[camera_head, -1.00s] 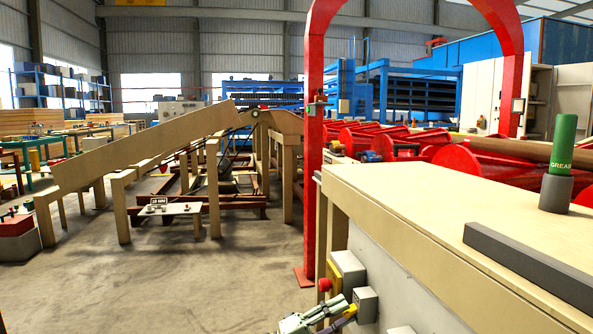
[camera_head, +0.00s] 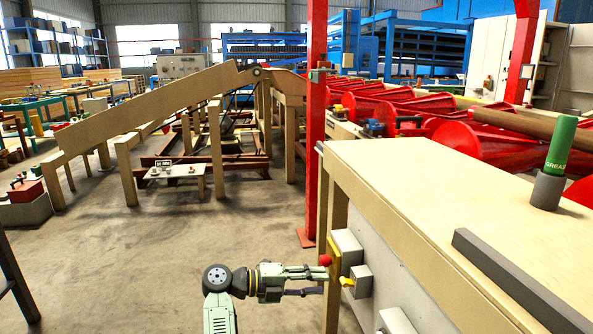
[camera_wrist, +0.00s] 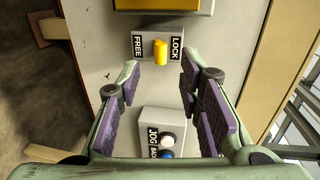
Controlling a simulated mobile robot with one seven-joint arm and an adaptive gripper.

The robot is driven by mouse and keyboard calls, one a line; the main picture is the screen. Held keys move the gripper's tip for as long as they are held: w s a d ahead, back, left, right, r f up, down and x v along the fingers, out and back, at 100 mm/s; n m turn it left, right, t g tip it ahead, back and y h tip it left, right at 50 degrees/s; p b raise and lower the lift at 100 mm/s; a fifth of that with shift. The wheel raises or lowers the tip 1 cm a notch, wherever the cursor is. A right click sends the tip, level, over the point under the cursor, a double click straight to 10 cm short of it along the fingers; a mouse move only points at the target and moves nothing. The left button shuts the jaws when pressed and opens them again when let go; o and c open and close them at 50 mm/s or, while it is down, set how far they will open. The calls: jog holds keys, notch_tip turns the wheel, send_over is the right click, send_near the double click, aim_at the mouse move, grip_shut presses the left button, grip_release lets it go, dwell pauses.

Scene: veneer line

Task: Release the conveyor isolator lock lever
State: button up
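The yellow lock lever (camera_wrist: 161,52) sits on a small grey isolator box (camera_wrist: 146,43) on the side of the bench. In the wrist view it stands between the FREE label (camera_wrist: 137,46) on the left and the LOCK label (camera_wrist: 175,47) on the right. In the head view the lever (camera_head: 347,281) shows just right of my fingertips. My gripper (camera_wrist: 160,72) is open, its fingers apart on either side below the lever, with nothing between them. It also shows in the head view (camera_head: 322,281). I cannot tell whether a finger touches the lever.
A box marked JOG (camera_wrist: 174,122) with white and blue buttons lies below the lever in the wrist view. A red button (camera_head: 325,260) on a yellow-edged box is close above my gripper. A red post (camera_head: 316,150) stands behind.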

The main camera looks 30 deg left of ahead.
jog(key=s+r+m+t+h, duration=0.1)
jog(key=s+r+t, duration=0.2)
jog(key=r, duration=0.8)
jog(key=s+r+m+t+h, duration=0.1)
jog(key=s+r+t+h, duration=0.1)
jog(key=r, duration=0.8)
jog(key=s+r+m+t+h, duration=0.1)
jog(key=s+r+t, duration=0.2)
jog(key=r, duration=0.8)
jog(key=shift+s+d+r+m+t+h+p, duration=0.3)
jog(key=shift+r+m+t+h, duration=0.1)
jog(key=shift+t, duration=0.3)
